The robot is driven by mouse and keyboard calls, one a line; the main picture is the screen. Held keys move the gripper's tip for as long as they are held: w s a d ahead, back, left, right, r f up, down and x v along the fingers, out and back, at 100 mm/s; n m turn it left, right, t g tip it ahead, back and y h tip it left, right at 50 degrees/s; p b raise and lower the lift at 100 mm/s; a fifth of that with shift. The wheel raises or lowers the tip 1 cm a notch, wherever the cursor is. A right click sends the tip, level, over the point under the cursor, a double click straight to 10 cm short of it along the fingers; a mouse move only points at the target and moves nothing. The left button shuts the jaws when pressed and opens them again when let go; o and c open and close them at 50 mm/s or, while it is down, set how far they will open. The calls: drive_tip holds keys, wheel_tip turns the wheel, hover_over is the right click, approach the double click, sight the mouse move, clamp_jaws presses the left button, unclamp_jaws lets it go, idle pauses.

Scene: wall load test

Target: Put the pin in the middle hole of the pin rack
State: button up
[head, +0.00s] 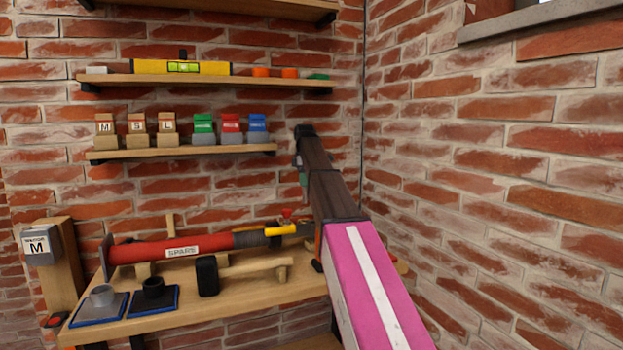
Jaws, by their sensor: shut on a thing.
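I cannot make out the pin or a pin rack for certain. A small red knob (287,213) shows above a yellow part (281,230) at the right end of the red "SPARE" cylinder (180,250); whether the knob belongs to a pin is too small to tell. My arm, with its pink and white link, rises from the bottom right and covers the right part of the workbench (225,299). My gripper does not show clearly; my arm may hide it, and what it holds is not visible.
Several wedge blocks (136,130) stand on the middle shelf (185,153). A yellow level (180,67) lies on the upper shelf (205,81). A brick wall (500,200) stands close right.

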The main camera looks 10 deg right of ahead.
sight(305, 201)
drive_tip(key=shift+f, duration=2.75)
drive_tip(key=shift+f, duration=0.7)
drive_tip(key=shift+f, duration=0.3)
drive_tip(key=shift+s+f, duration=0.25)
drive_tip(key=shift+f, duration=0.35)
drive_tip(key=shift+w+f, duration=0.15)
